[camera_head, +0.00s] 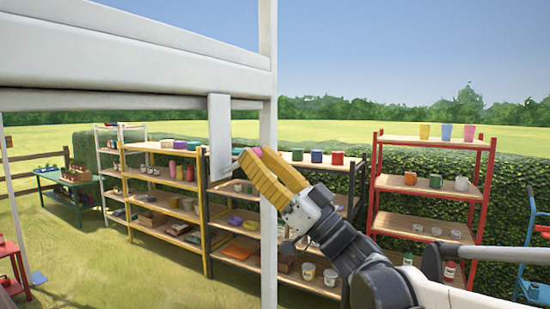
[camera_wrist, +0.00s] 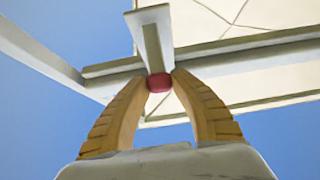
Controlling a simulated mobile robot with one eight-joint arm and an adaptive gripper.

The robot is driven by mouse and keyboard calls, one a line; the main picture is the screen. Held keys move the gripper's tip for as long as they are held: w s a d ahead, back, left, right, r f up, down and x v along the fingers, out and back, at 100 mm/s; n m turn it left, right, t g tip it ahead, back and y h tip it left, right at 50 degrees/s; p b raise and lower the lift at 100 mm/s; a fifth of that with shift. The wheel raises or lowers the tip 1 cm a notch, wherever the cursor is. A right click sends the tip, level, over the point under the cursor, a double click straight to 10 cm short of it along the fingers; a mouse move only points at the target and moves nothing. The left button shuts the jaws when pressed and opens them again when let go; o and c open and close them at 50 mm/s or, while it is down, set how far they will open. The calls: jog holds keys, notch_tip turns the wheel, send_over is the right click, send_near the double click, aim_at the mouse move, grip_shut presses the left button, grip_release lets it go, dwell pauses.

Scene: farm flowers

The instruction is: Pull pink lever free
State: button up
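The pink lever shows as a small rounded pink-red end (camera_wrist: 159,82) between my fingertips in the wrist view. In the head view a bit of pink (camera_head: 257,151) shows at the tips of my yellow fingers. My gripper (camera_wrist: 160,76) has a fingertip against each side of the pink end and appears shut on it. In the head view my gripper (camera_head: 249,158) reaches up and left, beside the white post. A white hanging plate (camera_head: 220,135) is just left of the fingertips. The fingers hide most of the lever, and how it is attached cannot be seen.
A white overhead beam (camera_head: 130,55) and upright white post (camera_head: 268,220) stand close to my gripper. Behind are a yellow-framed shelf (camera_head: 165,150) and a red-framed shelf (camera_head: 433,144) with pots. Grass (camera_head: 120,265) lies open at the lower left.

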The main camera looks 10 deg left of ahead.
jog(key=o, duration=0.5)
jog(key=shift+a, duration=0.1)
jog(key=v, duration=1.2)
jog(key=s+f+m+g+h+b, duration=0.1)
jog(key=s+f+m+h+b, duration=0.2)
jog(key=f, duration=0.8)
jog(key=s+a+f+m+g+h+b, duration=0.15)
jog(key=f+h+b, duration=0.4)
jog(key=f, duration=0.55)
jog(key=s+f+m+g+h+b, duration=0.1)
jog(key=s+f+m+h+b, duration=0.2)
jog(key=f, duration=0.8)
jog(key=s+d+f+m+h+b, duration=0.2)
jog(key=d+f+h+b, duration=0.1)
jog(key=d+f, duration=0.4)
jog(key=s+d+f+m+h+b, duration=0.2)
jog(key=d+f+h+b, duration=0.2)
jog(key=d+f, duration=0.3)
jog(key=s+d+f+m+t+h+b, duration=0.1)
jog(key=s+d+f+m+h+b, duration=0.1)
jog(key=d+f+h+b, duration=0.2)
jog(key=shift+s+d+f+h, duration=0.2)
jog(key=shift+d+f+h, duration=0.15)
jog(key=shift+d+f, duration=0.6)
jog(key=shift+s+d+f+h, duration=0.2)
jog(key=shift+d+f+h, duration=0.1)
jog(key=shift+d+f, duration=0.7)
